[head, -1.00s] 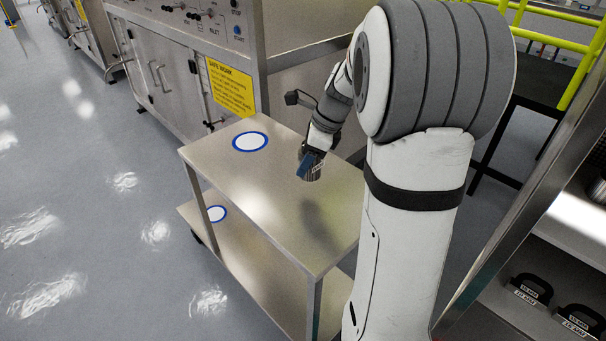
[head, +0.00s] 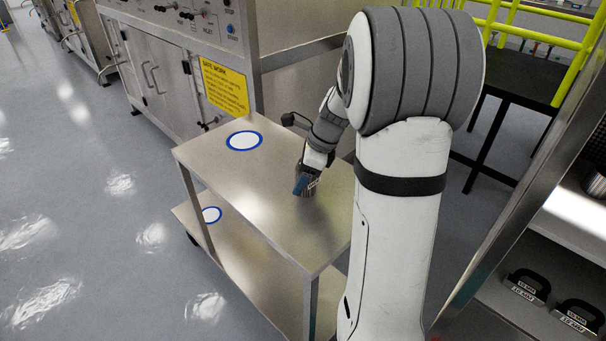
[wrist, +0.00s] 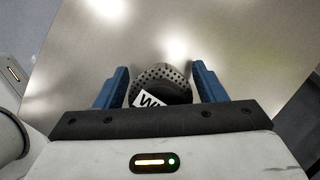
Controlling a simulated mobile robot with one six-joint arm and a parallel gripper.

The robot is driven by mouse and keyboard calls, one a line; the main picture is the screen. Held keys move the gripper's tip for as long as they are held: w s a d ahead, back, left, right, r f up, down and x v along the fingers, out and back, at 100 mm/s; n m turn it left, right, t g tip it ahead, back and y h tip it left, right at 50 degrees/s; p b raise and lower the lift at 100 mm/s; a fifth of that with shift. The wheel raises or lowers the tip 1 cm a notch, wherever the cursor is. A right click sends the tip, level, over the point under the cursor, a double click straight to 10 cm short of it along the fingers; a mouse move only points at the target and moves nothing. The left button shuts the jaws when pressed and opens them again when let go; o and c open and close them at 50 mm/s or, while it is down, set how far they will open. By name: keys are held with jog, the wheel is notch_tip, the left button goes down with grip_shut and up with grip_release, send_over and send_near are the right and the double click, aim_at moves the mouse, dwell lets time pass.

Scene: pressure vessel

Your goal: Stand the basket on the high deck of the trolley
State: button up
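The basket is a small round metal one with a perforated wall and a dark top with a white label. In the head view my gripper (head: 305,187) points down over the high deck (head: 255,195) of the trolley, hiding most of the basket (head: 309,192). I cannot tell whether the basket's base touches the deck. A white disc mark with a blue ring (head: 244,141) lies on the high deck, left of and beyond the basket.
The trolley's low deck (head: 240,270) has another blue-ringed mark (head: 211,215). A steel cabinet with a yellow sign (head: 224,86) stands behind the trolley. Shelves with black-handled items (head: 526,287) are at right. The high deck is otherwise clear.

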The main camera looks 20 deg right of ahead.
jog(key=shift+o, duration=0.4)
jog(key=shift+r, duration=0.15)
jog(key=shift+d+r, duration=0.1)
jog(key=shift+r, duration=0.2)
jog(key=p+v, duration=0.2)
jog(key=v, duration=0.9)
jog(key=s+a+f+n+h, duration=0.2)
jog(key=s+a+n, duration=0.4)
jog(key=s+n, duration=0.3)
jog(key=s+a+f+n+h, duration=0.1)
jog(key=s+a+n, duration=0.6)
jog(key=n, duration=0.7)
jog(key=s+f, duration=0.1)
jog(key=s, duration=0.1)
jog(key=shift+s+f+n+h, duration=0.25)
jog(key=shift+n+h, duration=0.15)
jog(key=shift+a+r, duration=0.1)
jog(key=shift+a, duration=0.05)
